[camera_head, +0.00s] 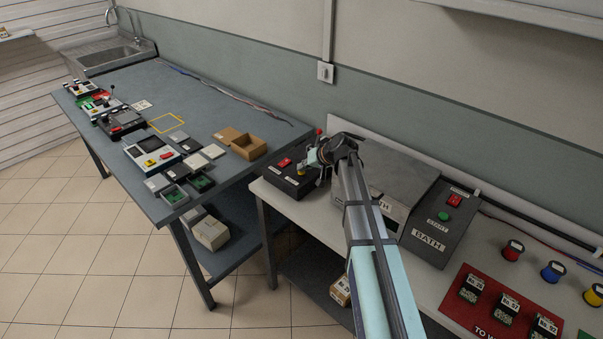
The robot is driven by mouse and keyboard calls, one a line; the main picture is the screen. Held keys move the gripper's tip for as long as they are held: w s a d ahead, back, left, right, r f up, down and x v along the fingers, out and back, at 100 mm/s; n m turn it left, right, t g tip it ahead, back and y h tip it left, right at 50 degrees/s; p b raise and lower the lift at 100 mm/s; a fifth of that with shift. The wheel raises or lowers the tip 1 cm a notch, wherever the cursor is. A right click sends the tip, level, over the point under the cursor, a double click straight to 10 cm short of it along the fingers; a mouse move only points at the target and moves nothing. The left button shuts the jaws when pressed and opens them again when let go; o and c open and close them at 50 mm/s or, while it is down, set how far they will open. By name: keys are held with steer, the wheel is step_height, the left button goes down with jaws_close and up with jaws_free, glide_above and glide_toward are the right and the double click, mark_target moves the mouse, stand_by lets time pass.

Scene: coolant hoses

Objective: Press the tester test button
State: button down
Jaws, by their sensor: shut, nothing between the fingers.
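My arm reaches from the bottom of the view to the back left of the white bench. My gripper (319,160) is shut and empty, over the right side of a dark box (288,184) at the bench's left end. The box has a red part (285,162) on top, a small yellow part near my gripper and a label too small to read. My gripper and wrist hide part of the box, so I cannot tell whether the fingertips touch it. No label I can read marks the tester or its test button.
Right of my arm stands a dark box labelled BATH (436,225) with a green button (443,216), beside a grey metal box (385,181). A red mat (484,312) with several small labelled units lies at lower right. Several devices and an open cardboard box (242,144) occupy the blue-grey table.

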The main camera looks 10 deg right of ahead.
steer(key=shift+s+f+b, duration=0.3)
steer(key=shift+f+b, duration=0.05)
steer(key=shift+f, duration=0.25)
stand_by(0.5)
steer(key=shift+r, duration=0.8)
steer(key=shift+w+d, duration=0.1)
steer(key=shift+w, duration=0.05)
steer(key=shift+r, duration=0.1)
steer(key=shift+r+p, duration=0.4)
steer(key=shift+p, duration=0.05)
steer(key=shift+w+r+p, duration=0.1)
steer(key=shift+r+p, duration=0.65)
steer(key=shift+r, duration=1.45)
